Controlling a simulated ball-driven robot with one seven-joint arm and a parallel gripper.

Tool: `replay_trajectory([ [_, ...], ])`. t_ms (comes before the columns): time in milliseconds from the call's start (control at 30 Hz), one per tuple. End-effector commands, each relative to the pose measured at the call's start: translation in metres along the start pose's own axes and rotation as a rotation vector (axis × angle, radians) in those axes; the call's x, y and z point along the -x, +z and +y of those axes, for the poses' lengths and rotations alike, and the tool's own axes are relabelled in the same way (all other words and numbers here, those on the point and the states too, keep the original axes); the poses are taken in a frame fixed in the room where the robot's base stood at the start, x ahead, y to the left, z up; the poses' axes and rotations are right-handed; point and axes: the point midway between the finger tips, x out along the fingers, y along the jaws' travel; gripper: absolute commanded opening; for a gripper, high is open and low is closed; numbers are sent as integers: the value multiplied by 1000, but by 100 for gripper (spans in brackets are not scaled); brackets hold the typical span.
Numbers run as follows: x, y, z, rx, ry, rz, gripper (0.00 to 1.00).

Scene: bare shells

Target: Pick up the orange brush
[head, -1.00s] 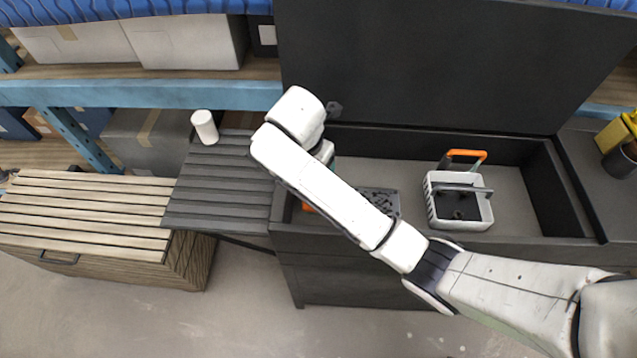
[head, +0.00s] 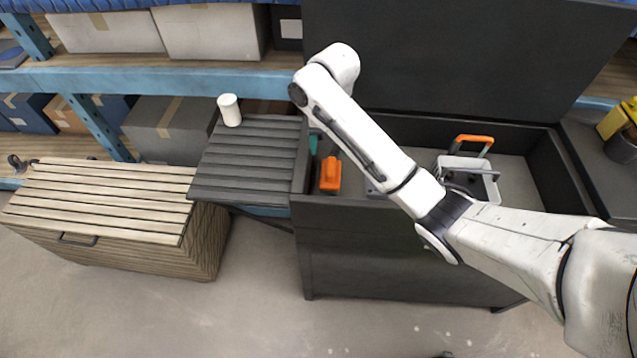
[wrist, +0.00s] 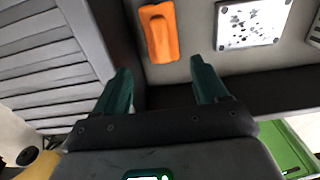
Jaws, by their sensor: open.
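The orange brush (head: 331,174) lies inside the open dark chest, close to its left wall, in the head view. In the wrist view the brush (wrist: 159,32) is a rounded orange block at the top, beyond the fingertips and apart from them. My gripper (wrist: 161,82) is open, with two teal fingers and nothing between them. In the head view only bits of teal finger show beside the brush; my arm hides the rest of the gripper.
The chest (head: 400,215) has a raised dark lid behind. A white caddy (head: 470,180) with an orange handle stands inside at right. A slatted side shelf (head: 245,160) holds a white cylinder (head: 229,110).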

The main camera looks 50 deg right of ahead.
Motion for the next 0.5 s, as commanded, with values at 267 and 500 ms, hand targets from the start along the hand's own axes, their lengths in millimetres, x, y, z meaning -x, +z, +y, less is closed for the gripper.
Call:
replay_trajectory([
  [267, -25, 1, 0, 1, 1, 2, 72],
  [500, -54, 1, 0, 1, 1, 1, 72],
])
